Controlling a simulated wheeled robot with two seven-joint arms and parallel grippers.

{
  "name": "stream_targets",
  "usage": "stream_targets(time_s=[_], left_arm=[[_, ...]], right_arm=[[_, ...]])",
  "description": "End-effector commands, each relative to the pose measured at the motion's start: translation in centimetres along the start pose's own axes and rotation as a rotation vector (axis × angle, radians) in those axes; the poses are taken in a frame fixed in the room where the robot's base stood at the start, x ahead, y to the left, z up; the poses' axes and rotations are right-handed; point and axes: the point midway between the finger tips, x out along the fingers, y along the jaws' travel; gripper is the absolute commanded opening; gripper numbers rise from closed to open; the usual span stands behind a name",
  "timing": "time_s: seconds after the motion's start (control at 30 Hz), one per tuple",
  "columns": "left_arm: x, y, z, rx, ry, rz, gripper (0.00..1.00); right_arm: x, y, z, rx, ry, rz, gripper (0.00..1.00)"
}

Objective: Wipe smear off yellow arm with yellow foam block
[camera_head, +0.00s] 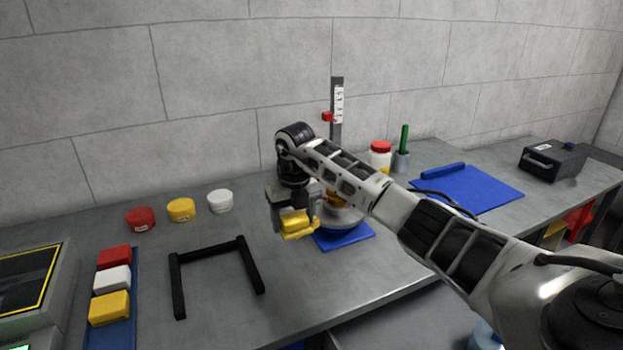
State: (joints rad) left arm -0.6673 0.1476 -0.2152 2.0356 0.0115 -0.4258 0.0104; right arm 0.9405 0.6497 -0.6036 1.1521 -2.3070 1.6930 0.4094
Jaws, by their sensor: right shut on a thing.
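My right gripper (296,208) points down at the middle of the bench and is shut on a yellow foam block (295,219). Just under the block is a yellow piece (301,235), which looks like the end of the yellow arm. Whether block and arm touch, I cannot tell. The grey round hub (341,219) stands on a blue mat (345,239), partly hidden behind my right gripper and forearm. No smear can be made out. My left gripper is not in view.
A blue strip (123,338) at left bears red, white and another yellow block (109,307). A black U-shaped frame (212,248) lies right of it. Red, yellow and white tubs stand behind. A scale post (337,105) rises behind the hub.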

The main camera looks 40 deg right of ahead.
Motion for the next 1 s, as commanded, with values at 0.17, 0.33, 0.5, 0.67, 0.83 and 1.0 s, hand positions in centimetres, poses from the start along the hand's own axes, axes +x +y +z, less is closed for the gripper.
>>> stream_targets(time_s=[0.17, 0.33, 0.5, 0.67, 0.83, 1.0], left_arm=[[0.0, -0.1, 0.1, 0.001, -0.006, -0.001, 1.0], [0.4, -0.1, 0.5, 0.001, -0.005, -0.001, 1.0], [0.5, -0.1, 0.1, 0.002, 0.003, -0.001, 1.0], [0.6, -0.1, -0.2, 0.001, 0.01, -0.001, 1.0], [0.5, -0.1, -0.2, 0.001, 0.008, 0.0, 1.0], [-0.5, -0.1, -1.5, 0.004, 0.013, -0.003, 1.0]], right_arm=[[0.0, 2.0, -0.4, -0.008, 0.003, 0.002, 0.42], [0.1, 0.2, 0.0, -0.003, 0.002, -0.002, 0.42], [0.1, -1.6, 0.3, 0.004, 0.002, -0.003, 0.42], [0.2, -3.5, 0.5, 0.011, 0.003, -0.005, 0.42], [-0.1, -5.4, 0.7, 0.017, 0.002, -0.005, 0.42], [-2.9, -5.3, 0.9, 0.018, 0.0, -0.003, 0.42]])
